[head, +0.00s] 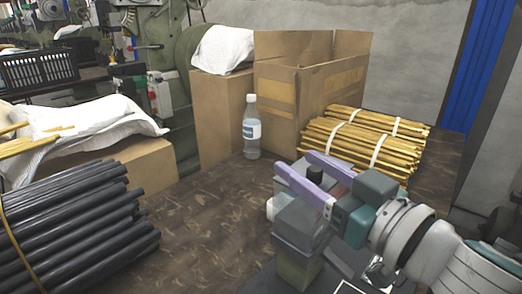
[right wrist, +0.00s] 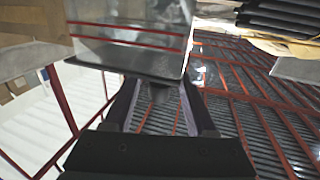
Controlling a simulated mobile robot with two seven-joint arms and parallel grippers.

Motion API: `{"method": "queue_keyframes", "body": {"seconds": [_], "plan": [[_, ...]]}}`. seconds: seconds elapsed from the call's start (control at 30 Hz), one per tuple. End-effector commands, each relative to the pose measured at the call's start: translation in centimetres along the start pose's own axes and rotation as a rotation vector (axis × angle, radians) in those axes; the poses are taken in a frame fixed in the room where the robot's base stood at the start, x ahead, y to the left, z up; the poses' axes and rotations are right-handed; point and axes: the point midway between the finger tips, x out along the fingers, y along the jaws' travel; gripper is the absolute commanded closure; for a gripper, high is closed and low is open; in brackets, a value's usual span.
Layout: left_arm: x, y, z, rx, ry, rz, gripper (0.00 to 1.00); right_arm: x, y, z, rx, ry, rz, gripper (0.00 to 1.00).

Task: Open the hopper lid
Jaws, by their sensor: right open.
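My right gripper (head: 298,163) comes in from the lower right, with its two purple fingers apart. A short black knob (head: 315,173) shows between the fingers. Below it is a grey box-like hopper (head: 297,240), partly covered by my gripper; its lid (head: 287,178) is mostly hidden and looks closed. I cannot tell whether the fingers touch the knob. My left gripper is not in view.
Bundled yellow rods (head: 365,140) lie just behind my right gripper. A water bottle (head: 251,130) and an open cardboard box (head: 300,95) stand further back. Black rods (head: 85,225) lie at the left. The brown tabletop (head: 195,225) between is clear.

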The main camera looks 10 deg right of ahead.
Motion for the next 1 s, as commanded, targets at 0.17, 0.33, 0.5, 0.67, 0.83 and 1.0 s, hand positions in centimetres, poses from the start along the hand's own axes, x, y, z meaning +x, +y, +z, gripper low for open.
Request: {"method": "queue_keyframes", "body": {"seconds": [0.17, 0.33, 0.5, 0.67, 0.83, 1.0], "plan": [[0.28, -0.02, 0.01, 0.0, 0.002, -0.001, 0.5, 1.43, 0.0, 0.04, 0.0, 0.0, 0.001, 0.43], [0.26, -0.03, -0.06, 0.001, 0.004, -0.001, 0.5, 1.6, 0.01, 0.01, 0.0, -0.001, 0.001, 0.43], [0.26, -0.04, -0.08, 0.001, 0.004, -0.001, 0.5, 1.57, 0.0, 0.01, 0.0, -0.001, 0.001, 0.5], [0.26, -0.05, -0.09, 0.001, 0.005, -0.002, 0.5, 1.56, 0.0, 0.01, 0.0, 0.0, 0.001, 0.68], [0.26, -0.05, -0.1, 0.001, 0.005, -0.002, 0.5, 1.55, 0.0, 0.01, 0.0, 0.0, 0.001, 0.87], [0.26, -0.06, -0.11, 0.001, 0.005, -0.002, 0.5, 1.55, 0.0, 0.02, 0.0, 0.0, 0.001, 1.0]]}}
